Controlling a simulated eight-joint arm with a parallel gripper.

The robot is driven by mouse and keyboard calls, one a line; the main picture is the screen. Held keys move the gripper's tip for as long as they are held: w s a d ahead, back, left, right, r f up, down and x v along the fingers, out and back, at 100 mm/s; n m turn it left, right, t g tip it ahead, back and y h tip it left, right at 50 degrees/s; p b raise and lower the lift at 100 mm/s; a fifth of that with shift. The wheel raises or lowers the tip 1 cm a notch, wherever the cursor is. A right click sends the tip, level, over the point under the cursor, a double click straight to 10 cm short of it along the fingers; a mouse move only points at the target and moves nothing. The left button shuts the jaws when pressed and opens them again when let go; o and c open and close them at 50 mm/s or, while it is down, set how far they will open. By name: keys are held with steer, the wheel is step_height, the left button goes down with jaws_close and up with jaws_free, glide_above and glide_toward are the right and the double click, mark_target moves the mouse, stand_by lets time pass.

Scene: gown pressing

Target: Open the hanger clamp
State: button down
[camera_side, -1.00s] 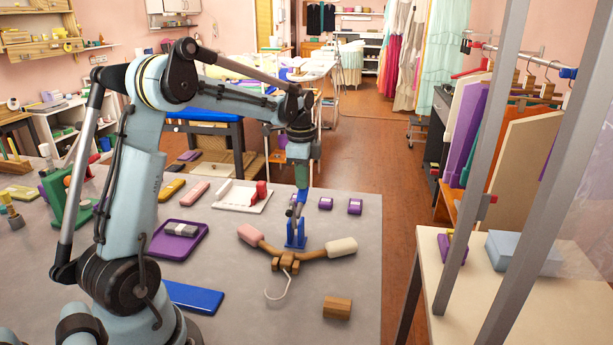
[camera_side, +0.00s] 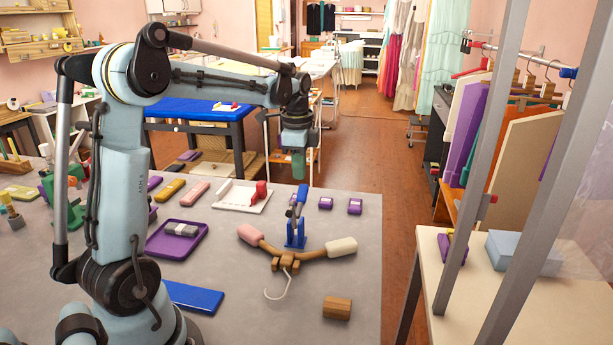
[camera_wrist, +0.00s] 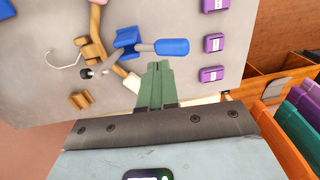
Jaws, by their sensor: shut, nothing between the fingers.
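The blue hanger clamp (camera_side: 296,236) stands on the grey table with its blue handle (camera_side: 302,195) pointing up. A wooden hanger (camera_side: 318,255) with a pink end, a cream end and a metal hook lies at the clamp. In the wrist view the clamp base (camera_wrist: 126,40), the handle (camera_wrist: 172,47) and a grey arm with a dark tip (camera_wrist: 88,73) show. I cannot tell whether that tip touches the hanger. My gripper (camera_side: 298,177) has green fingers, shut and empty, above and apart from the handle. The fingers (camera_wrist: 157,66) also show in the wrist view.
Small purple blocks (camera_side: 326,203) lie right of the handle, and a white tray with a red piece (camera_side: 240,197) lies left. A purple tray (camera_side: 178,240), a blue pad (camera_side: 193,297) and a wooden block (camera_side: 337,307) lie nearer. The air around my gripper is clear.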

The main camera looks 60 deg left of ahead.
mark_target(305, 186)
steer(key=w+a+r, duration=0.3)
steer(key=r, duration=0.5)
steer(key=shift+r, duration=0.2)
steer(key=shift+d, duration=0.1)
steer(key=s+d+f+n+t, duration=0.1)
steer(key=s+d+n+t, duration=0.3)
steer(key=d, duration=0.9)
steer(key=s+d+f+n+t, duration=0.2)
steer(key=s+d+f+n, duration=0.3)
steer(key=s+d+f, duration=0.3)
steer(key=shift+s+d+f+h, duration=0.35)
steer(key=shift+s+d+h, duration=0.05)
steer(key=shift+s+d, duration=0.4)
